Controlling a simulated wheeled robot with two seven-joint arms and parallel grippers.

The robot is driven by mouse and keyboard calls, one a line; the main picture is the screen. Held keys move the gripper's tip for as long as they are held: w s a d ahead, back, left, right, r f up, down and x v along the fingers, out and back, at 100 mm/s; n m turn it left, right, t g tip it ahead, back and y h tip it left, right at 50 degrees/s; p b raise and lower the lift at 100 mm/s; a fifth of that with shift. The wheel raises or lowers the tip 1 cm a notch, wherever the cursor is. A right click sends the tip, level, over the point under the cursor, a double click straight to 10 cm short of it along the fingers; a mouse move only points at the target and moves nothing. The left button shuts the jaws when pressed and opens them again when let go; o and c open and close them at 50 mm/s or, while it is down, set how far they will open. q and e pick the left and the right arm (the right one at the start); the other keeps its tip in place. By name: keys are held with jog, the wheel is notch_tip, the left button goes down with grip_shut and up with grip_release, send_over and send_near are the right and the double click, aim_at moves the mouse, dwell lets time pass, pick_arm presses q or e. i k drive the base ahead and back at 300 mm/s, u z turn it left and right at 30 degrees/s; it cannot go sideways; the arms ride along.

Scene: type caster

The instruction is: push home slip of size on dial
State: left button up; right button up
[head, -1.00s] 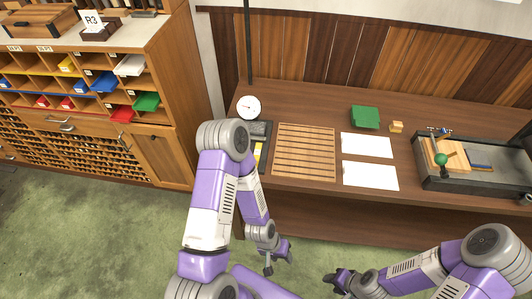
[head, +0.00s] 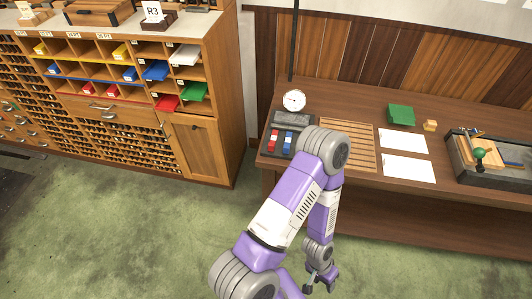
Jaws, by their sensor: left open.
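The white round dial (head: 294,100) stands at the left end of the bench; its reading is too small to tell. The cabinet's pigeonholes at upper left hold coloured slips. A white slip (head: 186,58), a blue slip (head: 156,70), a green slip (head: 194,91) and a red slip (head: 167,102) show large at the right-hand side. Size labels above the compartments are too small to read surely. My left gripper (head: 321,284) is low in front of the bench, open and empty, far from the cabinet and dial. My right gripper is out of view.
A dark tray (head: 268,142) with red and blue pieces lies below the dial. A slatted wooden board (head: 347,146), white sheets (head: 403,139) and a green block (head: 401,114) are on the bench. Green floor is open before the cabinet (head: 195,145).

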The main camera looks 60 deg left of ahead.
aim_at(287, 146)
jog(key=u, duration=1.05)
